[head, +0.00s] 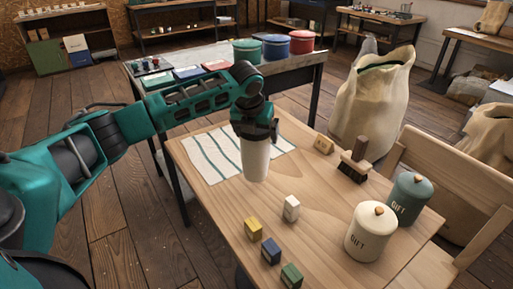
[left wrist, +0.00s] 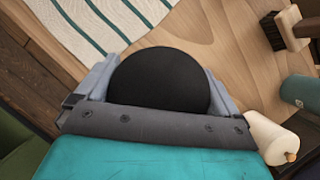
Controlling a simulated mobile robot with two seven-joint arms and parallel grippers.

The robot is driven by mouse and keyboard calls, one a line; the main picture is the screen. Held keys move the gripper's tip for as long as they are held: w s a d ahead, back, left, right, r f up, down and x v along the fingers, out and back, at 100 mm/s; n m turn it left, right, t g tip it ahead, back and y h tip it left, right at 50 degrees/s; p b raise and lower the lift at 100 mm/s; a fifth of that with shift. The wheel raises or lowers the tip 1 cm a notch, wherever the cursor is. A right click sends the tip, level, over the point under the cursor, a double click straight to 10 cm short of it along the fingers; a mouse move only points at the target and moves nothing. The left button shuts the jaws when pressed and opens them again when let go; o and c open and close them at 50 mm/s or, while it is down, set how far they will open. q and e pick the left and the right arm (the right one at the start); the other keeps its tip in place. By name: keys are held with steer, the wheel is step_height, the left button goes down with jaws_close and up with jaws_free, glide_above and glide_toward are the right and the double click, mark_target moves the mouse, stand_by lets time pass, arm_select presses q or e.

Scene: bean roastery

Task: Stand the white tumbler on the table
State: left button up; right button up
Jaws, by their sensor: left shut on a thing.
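The white tumbler (head: 256,160) hangs upright below my left gripper (head: 255,132) in the head view. The gripper points down and is shut on it. In the left wrist view the tumbler's dark round top (left wrist: 160,80) sits between the two fingers of the gripper (left wrist: 158,88). The wooden table (head: 325,225) lies below. The tumbler's base shows over the table, near the front edge of the striped cloth; I cannot tell whether it touches the wood. My right gripper is in neither view.
A striped cloth (head: 215,160) lies on the table's left part. Small yellow (head: 253,229), blue (head: 270,251), green (head: 291,275) and white (head: 291,208) blocks stand in front. A cream canister (head: 368,235), a grey-green canister (head: 408,200) and a brush (head: 354,168) stand to the right.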

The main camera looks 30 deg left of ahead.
arm_select(q)
step_height(320, 180, down, 4)
steer(key=shift+f+b, duration=0.25)
steer(key=shift+b, duration=0.05)
steer(key=shift+f, duration=0.1)
steer(key=o, duration=1.2)
steer(key=p+v, duration=0.2)
steer(key=v, duration=1)
